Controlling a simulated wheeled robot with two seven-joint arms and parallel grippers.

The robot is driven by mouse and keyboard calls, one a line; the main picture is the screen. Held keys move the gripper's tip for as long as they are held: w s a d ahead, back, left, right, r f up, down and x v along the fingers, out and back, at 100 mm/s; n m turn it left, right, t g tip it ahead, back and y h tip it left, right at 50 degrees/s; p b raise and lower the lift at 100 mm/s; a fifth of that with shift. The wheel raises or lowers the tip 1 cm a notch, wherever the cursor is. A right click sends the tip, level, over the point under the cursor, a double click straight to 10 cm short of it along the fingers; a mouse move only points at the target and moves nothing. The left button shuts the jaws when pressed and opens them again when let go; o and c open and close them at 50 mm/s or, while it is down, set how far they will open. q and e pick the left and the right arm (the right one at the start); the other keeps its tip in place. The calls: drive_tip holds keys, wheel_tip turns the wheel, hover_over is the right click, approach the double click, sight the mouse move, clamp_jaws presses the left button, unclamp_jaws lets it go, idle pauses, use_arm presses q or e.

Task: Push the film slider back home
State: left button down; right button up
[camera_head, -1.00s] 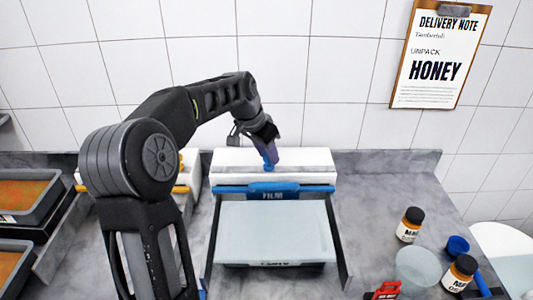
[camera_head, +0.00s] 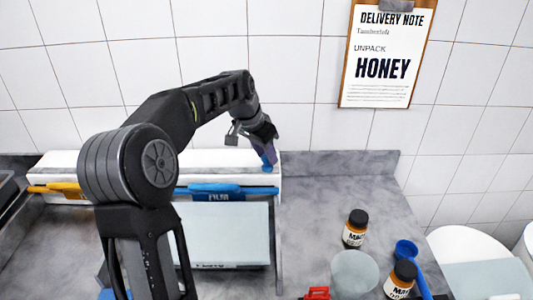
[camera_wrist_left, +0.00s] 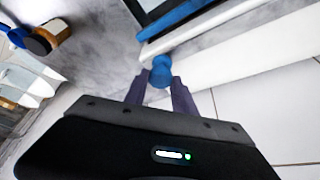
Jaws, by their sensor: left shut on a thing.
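The film dispenser is a long white box (camera_head: 225,160) at the back of the counter, with a blue bar (camera_head: 213,190) marked FILM along its front. The film slider is a small blue knob (camera_head: 267,168) on top, close to the box's right end. My left gripper (camera_head: 267,155) comes down over it from above, shut on it. In the left wrist view the slider (camera_wrist_left: 161,72) sits between the two dark purple fingers (camera_wrist_left: 160,88). A pale covered tray (camera_head: 222,232) stands in front of the box, partly hidden by my arm. My right gripper is not in view.
Two brown jars, one at the back (camera_head: 355,229) and one in front (camera_head: 400,278), stand at the right with a blue scoop (camera_head: 407,250) and a pale bowl (camera_head: 354,272). A red object (camera_head: 316,293) lies at the front edge.

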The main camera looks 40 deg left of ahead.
use_arm(q)
drive_tip(key=shift+w+d, duration=0.15)
drive_tip(key=shift+d, duration=0.05)
drive_tip(key=c, duration=1)
unclamp_jaws()
drive_tip(key=shift+c, duration=0.2)
drive_tip(key=shift+r, duration=0.1)
drive_tip(key=b+v, duration=0.1)
drive_tip(key=v, duration=0.6)
drive_tip(key=shift+r, duration=0.3)
